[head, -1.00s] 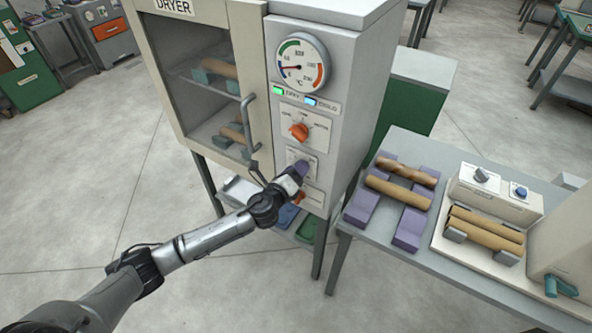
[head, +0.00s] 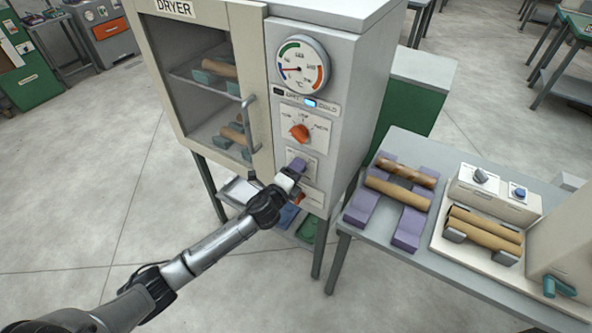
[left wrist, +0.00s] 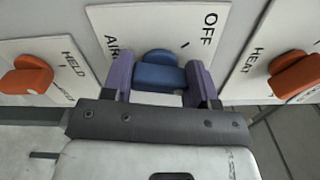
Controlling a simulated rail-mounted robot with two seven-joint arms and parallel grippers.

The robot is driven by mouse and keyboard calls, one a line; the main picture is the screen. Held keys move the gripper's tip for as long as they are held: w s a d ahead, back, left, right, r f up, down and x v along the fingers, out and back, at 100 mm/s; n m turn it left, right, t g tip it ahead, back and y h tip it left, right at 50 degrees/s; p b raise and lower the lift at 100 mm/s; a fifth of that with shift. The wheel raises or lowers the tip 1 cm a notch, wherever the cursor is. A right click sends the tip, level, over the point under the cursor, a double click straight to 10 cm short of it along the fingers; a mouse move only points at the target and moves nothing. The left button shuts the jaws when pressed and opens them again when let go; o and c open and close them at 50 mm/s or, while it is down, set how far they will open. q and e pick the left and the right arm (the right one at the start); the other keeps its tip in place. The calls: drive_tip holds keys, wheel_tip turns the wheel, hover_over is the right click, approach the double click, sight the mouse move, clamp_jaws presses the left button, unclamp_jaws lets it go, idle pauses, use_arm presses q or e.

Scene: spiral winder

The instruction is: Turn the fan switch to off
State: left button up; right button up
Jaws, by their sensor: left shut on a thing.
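The fan switch is a blue knob (left wrist: 157,75) on a white plate marked "OFF" and "AIR" in the left wrist view. My left gripper (head: 296,168) is at this plate on the dryer's front panel, below the orange heat knob (head: 299,132). Its two purple fingers are shut on the blue knob, one on each side. In the head view the fingers hide the knob. I cannot tell exactly which mark the knob points to. My right gripper is not in view.
Orange knobs flank the blue one, left (left wrist: 27,76) and right (left wrist: 293,76). The dryer door handle (head: 249,122) is left of the gripper. A table (head: 432,262) with tubes on purple supports stands at the right. Above the knobs, the blue lamp (head: 310,102) is lit and the left lamp is dark.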

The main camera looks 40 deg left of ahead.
use_arm(q)
drive_tip(key=n, duration=0.3)
drive_tip(key=shift+p, duration=0.4)
drive_tip(key=n+p, duration=0.1)
drive_tip(key=n, duration=0.1)
drive_tip(key=shift+n, duration=0.3)
drive_tip(key=shift+f+n+p, duration=0.15)
drive_tip(key=shift+n+p, duration=0.8)
drive_tip(key=shift+n, duration=1.35)
drive_tip(key=o, duration=0.9)
